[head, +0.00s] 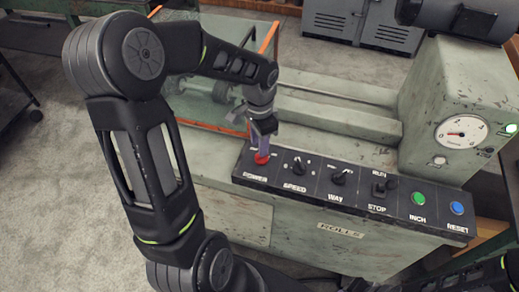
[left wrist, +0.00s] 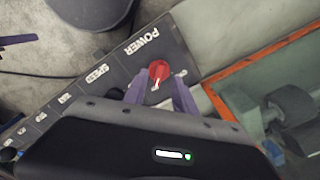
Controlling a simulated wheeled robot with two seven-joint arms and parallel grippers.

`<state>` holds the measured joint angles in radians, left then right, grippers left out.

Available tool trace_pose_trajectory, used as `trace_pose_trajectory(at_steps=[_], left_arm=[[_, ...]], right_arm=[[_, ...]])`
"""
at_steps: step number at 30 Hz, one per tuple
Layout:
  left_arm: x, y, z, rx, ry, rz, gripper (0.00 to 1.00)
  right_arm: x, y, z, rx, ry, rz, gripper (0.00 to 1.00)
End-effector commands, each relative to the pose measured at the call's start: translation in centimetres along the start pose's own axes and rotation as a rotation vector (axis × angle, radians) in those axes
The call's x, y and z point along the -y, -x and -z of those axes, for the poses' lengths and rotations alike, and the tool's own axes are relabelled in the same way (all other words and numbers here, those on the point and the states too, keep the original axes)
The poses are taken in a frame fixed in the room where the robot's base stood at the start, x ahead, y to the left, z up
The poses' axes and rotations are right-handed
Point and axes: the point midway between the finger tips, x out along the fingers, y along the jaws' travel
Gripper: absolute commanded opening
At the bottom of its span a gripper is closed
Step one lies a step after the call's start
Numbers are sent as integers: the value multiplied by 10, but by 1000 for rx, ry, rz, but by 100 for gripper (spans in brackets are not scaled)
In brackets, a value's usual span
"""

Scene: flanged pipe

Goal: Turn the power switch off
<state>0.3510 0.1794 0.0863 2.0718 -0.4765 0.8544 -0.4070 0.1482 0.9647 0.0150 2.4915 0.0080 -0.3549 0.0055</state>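The power switch is a red round knob (head: 262,158) at the left end of the dark control panel, above the word POWER. In the left wrist view the red knob (left wrist: 159,70) shows a pale pointer on its face. My left gripper (head: 263,146) is over the knob, pointing down. Its purple fingers (left wrist: 160,84) are apart, one on each side of the knob, with the tips close to its edges. I cannot tell whether they touch it. My right arm shows at the lower right of the head view; a purple finger (left wrist: 18,41) shows at the left wrist view's edge.
Along the panel to the right are the SPEED knob (head: 298,163), the WAY knob (head: 340,176), the STOP lever (head: 381,188), a green INCH button (head: 418,198) and a blue RESET button (head: 457,208). A gauge (head: 461,132) stands behind. An orange-edged guard (head: 212,127) is close by on the left.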

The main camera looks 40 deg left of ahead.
Motion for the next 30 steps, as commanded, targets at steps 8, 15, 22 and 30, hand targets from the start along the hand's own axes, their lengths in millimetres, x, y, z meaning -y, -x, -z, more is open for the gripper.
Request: trace_pose_trajectory(at_steps=[8, 15, 22, 30], left_arm=[[0, -37, 0, 1, 0, -1, 33], [0, -42, 0, -1, 0, 0, 33], [0, -42, 0, -1, 0, 0, 22], [0, -42, 0, -1, 0, 0, 0]], right_arm=[[1, 4, -1, 1, -1, -2, 0], [1, 4, -1, 1, -1, -2, 0], [1, 4, -1, 1, -1, -2, 0], [1, 4, -1, 1, -1, -2, 0]])
